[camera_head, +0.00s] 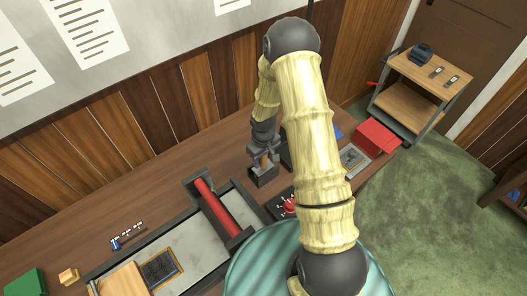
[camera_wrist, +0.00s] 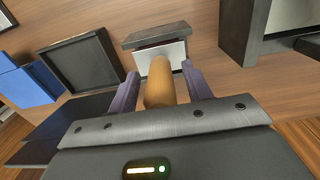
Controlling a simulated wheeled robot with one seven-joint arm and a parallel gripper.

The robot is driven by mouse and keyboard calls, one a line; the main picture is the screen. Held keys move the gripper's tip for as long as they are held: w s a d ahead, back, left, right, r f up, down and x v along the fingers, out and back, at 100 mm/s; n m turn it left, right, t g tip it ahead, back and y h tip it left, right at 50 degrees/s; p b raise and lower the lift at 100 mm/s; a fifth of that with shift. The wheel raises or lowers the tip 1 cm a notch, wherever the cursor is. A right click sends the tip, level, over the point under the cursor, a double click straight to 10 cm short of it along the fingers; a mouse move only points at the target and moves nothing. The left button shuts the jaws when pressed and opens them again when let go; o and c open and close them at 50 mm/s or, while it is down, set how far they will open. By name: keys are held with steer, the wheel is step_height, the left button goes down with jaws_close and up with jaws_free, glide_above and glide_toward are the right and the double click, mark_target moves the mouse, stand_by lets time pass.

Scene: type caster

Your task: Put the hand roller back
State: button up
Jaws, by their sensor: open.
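A wooden handle, apparently the hand roller's (camera_wrist: 160,85), stands between the two fingers of my gripper (camera_wrist: 162,88) in the wrist view. The fingers are open, with a narrow gap on each side of the handle. Its far end meets a dark block with a pale face (camera_wrist: 157,40); the roller part itself is not clearly visible. In the head view my gripper (camera_head: 263,152) points down over the handle (camera_head: 264,161), at a small dark box (camera_head: 262,177) on the wooden bench (camera_head: 150,205).
A press bed with a red cylinder (camera_head: 215,207) lies left of my gripper. A black panel with a red knob (camera_head: 289,206) is close by. A red box (camera_head: 377,138) sits at the bench's right end. A dark tray (camera_wrist: 86,62) and blue box (camera_wrist: 28,86) are at left in the wrist view.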

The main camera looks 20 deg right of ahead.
step_height(320, 180, up, 11)
steer(key=b, duration=0.3)
steer(key=shift+r+b, duration=0.3)
steer(key=shift+r, duration=0.3)
steer(key=shift+s+r, duration=0.15)
steer(key=s+r+m+t, duration=0.1)
steer(key=s+r+m, duration=0.1)
steer(key=s+r, duration=0.2)
steer(key=s+r+m+t, duration=0.1)
steer(key=s+r, duration=0.4)
steer(key=s, duration=0.5)
steer(key=shift+s+r+m+t, duration=0.3)
steer(key=shift+s+m, duration=0.1)
steer(key=shift+m, duration=0.4)
